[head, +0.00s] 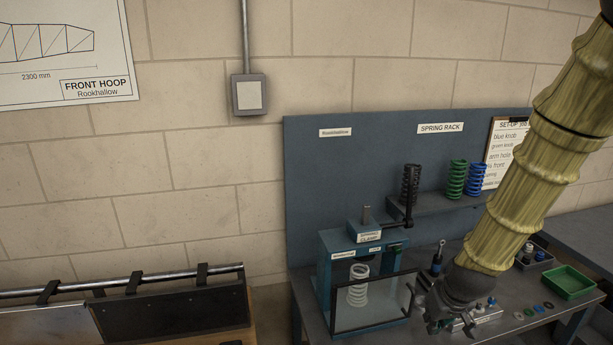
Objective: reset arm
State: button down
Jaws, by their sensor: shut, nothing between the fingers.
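My arm comes down from the upper right in the head view, with yellow-brown segmented links. My gripper (440,322) is the dark part at its lower end. It hangs over the workbench (383,335), in front of the small parts there, and is shut and empty. It partly hides a small silver block with knobs (487,311). I cannot tell whether the fingertips touch anything on the bench.
A teal spring clamp (325,270) holding a white spring (358,285) behind a clear guard stands left of my gripper. Black (410,185), green (456,179) and blue (478,180) springs stand on the rack. A green tray (568,282) is at right.

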jog(key=s+a+f+g+b, duration=0.15)
jog(key=s+f, duration=0.35)
jog(key=f, duration=0.8)
jog(key=s+a+f+b, duration=0.1)
jog(key=s+a+f, duration=0.2)
jog(key=s+f, duration=0.5)
jog(key=s+a+f+g+b, duration=0.1)
jog(key=s+a+f+b, duration=0.1)
jog(key=s+f, duration=0.6)
jog(key=s+a+f+g+b, duration=0.1)
jog(key=s+a+f, duration=0.3)
jog(key=s+f, duration=0.4)
jog(key=shift+s+a+f+b, duration=0.3)
jog(key=shift+s+b, duration=0.25)
jog(key=shift+s, duration=0.25)
jog(key=shift+g, duration=0.25)
